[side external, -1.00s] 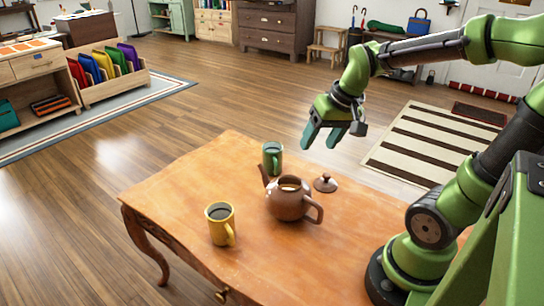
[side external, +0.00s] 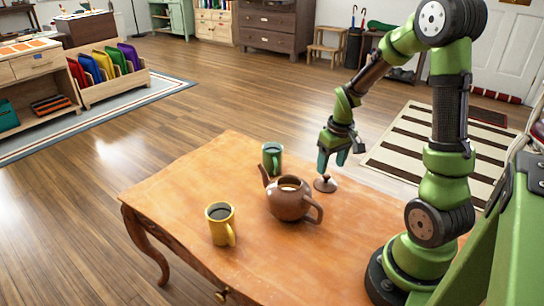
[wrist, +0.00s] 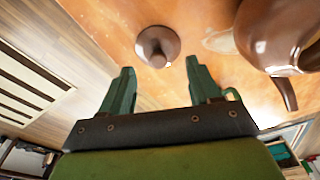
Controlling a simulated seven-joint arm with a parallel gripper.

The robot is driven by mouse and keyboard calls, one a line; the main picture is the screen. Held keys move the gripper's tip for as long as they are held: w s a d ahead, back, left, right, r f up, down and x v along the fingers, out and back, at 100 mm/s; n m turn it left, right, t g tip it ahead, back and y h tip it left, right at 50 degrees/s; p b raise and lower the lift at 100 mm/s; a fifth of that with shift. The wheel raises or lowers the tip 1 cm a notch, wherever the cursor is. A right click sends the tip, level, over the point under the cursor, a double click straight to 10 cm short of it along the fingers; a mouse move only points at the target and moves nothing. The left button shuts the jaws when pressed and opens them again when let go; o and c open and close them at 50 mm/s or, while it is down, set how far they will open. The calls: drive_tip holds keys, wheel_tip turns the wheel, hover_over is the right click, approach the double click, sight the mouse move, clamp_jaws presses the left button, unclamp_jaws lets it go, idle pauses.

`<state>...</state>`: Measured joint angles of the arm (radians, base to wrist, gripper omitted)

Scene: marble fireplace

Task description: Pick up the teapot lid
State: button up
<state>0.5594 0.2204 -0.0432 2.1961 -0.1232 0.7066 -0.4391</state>
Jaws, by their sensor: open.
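The teapot lid (side external: 325,184) is a small brown disc with a round knob, lying knob-up on the wooden table to the right of the teapot. It also shows in the wrist view (wrist: 158,46), just beyond the fingertips and between their lines. The brown teapot (side external: 288,199) stands open beside it, its handle toward the lower right. My gripper (side external: 332,163) is open and empty, pointing down just above the lid. Its two teal fingers (wrist: 160,78) are spread apart in the wrist view. The fingers do not appear to touch the lid.
A green mug (side external: 272,158) stands behind the teapot and a yellow mug (side external: 220,224) stands at its front left, both holding dark liquid. The table (side external: 170,190) is clear on its left side. The lid lies near the table's far right edge.

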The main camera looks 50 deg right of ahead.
sight(327, 175)
drive_tip(key=shift+w+d+f, duration=0.15)
drive_tip(key=shift+w+f, duration=0.1)
drive_tip(key=shift+f, duration=0.75)
drive_tip(key=shift+w+d+f, duration=0.2)
drive_tip(key=shift+f, duration=0.8)
drive_tip(key=shift+w+d+f, duration=0.15)
drive_tip(key=shift+w+f, duration=0.1)
drive_tip(key=shift+f, duration=0.75)
drive_tip(key=shift+s+f, duration=0.1)
clamp_jaws()
